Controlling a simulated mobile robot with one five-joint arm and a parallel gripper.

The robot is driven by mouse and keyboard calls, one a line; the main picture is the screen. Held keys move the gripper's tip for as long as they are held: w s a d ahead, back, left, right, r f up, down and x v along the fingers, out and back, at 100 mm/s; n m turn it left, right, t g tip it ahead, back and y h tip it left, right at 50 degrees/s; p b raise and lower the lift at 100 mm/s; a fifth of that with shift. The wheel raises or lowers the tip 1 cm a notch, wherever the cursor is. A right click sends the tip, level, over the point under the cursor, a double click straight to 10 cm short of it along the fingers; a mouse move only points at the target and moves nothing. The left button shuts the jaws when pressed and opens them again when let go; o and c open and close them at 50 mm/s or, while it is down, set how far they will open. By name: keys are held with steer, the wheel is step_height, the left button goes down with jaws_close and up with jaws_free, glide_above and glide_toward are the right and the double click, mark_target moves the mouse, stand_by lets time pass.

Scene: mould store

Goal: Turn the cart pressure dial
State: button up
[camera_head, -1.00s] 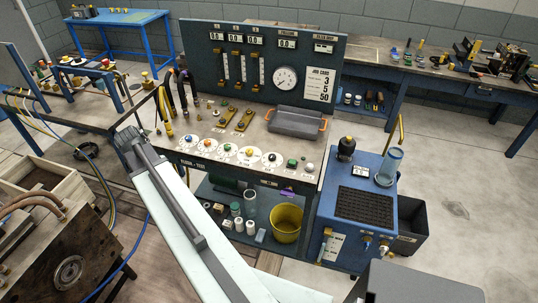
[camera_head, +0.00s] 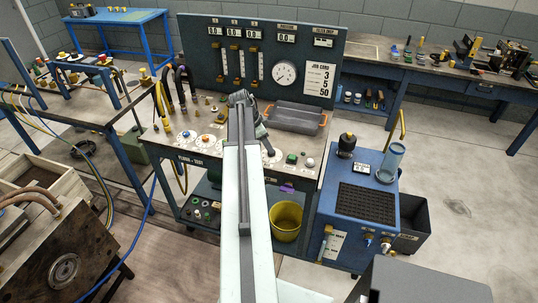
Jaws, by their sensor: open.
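The cart's front control strip carries a row of coloured knobs on round white dial plates. A blue knob (camera_head: 186,134) and an orange knob (camera_head: 205,139) show left of my arm; a dark knob (camera_head: 271,153) shows right of it. The middle of the row is hidden behind my arm, and the labels are too small to tell which is the pressure dial. My gripper (camera_head: 259,132) is open, over the bench top just behind the row. My arm hides part of it, and I cannot tell whether it touches anything. A round gauge (camera_head: 284,73) is on the back panel.
A grey tray (camera_head: 297,119) sits right of my gripper, behind a green knob (camera_head: 292,158) and a white knob (camera_head: 310,162). Dark hoses (camera_head: 184,88) stand at the left. A blue unit (camera_head: 363,205) adjoins the cart. A yellow bucket (camera_head: 287,218) sits below.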

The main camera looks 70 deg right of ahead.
steer(key=b+x, duration=0.2)
steer(key=x, duration=0.2)
steer(key=shift+f+b, duration=0.2)
steer(key=shift+b, duration=0.15)
steer(key=shift+r, duration=0.15)
steer(key=shift+c, duration=0.2)
jaws_close()
steer(key=shift+n, duration=0.5)
steer(key=shift+o, duration=0.2)
jaws_free()
